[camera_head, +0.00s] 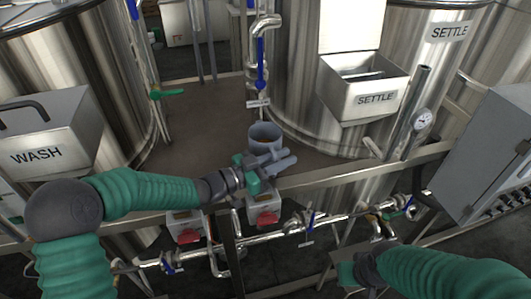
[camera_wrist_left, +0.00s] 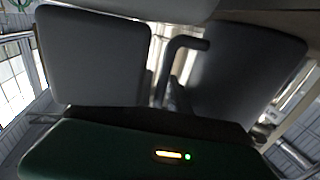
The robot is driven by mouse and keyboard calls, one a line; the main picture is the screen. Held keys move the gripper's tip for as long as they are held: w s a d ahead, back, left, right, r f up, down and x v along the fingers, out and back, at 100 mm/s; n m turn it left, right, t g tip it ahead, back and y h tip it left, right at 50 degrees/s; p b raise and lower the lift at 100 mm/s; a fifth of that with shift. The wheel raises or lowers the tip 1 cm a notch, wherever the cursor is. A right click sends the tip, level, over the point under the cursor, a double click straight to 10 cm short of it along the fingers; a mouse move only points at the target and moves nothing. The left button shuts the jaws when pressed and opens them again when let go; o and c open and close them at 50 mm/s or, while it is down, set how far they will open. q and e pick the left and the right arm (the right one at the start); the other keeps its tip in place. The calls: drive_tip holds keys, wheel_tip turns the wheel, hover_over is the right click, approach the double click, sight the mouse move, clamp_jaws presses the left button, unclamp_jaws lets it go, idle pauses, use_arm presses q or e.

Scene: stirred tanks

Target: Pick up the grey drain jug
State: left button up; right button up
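The grey drain jug (camera_head: 265,132) is upright in the head view, near the edge of the brown platform, with its open mouth facing up. My left gripper (camera_head: 272,160) is right at its near side, with grey fingers overlapping the jug's lower part. In the left wrist view, the two finger pads stand apart, and a bent dark grey bar (camera_wrist_left: 184,46), likely the jug's handle, shows between them. Light gaps show beside the bar, so the left gripper looks open around it. My right gripper (camera_head: 358,268) is low at the lower right; its fingers are not clear.
A pipe with a blue valve handle (camera_head: 261,70) comes down behind the jug. The SETTLE box (camera_head: 375,98) is on the tank to the right, the WASH box (camera_head: 40,150) at left. A rail and valve pipes (camera_head: 290,231) run below the jug.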

use_arm(q)
drive_tip(key=shift+w+d+f, duration=0.1)
drive_tip(key=shift+w+d, duration=0.1)
clamp_jaws()
idle(1.2)
